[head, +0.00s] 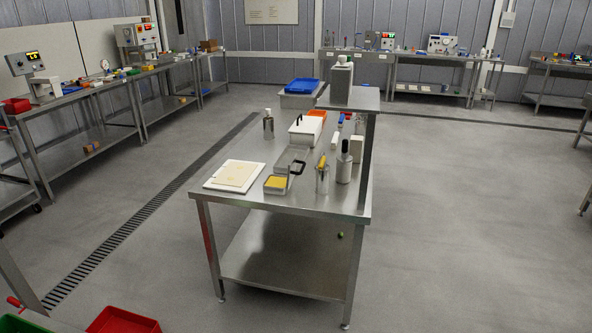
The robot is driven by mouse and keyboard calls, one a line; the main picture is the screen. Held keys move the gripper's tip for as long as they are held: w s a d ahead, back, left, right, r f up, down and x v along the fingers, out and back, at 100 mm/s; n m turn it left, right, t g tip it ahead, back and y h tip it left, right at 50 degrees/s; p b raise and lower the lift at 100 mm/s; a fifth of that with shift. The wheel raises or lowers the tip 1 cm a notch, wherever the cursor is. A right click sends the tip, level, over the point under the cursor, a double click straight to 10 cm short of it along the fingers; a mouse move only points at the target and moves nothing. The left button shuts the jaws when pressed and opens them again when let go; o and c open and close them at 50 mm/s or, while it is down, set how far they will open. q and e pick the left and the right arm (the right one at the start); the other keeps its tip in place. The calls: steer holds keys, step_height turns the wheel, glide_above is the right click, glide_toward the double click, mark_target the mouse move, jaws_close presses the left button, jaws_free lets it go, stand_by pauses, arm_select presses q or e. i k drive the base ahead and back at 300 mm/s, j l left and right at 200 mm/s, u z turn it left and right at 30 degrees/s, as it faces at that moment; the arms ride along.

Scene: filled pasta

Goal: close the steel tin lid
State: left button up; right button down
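A steel tin (266,191) with yellow contents stands near the front of the steel table in the middle of the room. Its top is open. What looks like its grey lid (290,155) stands raised behind it, with a black handle (298,167) at the right side. The tin is small in the view, so the hinge and the exact lid angle cannot be made out. Neither of my grippers shows in the head view, and the table is some distance ahead.
A white board (212,184) with a pale sheet lies left of the tin. A clear jar (322,181) and a white bottle (344,168) stand to its right. A white box (305,131) is behind. Open floor (450,220) lies right of the table; red (124,320) and green bins sit at bottom left.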

mark_target(291, 165)
steer(key=i+j+u, duration=0.15)
steer(key=i, duration=0.25)
steer(key=i+j+u, duration=0.2)
steer(key=i, duration=0.2)
steer(key=i+j+u, duration=0.15)
steer(key=i, duration=0.3)
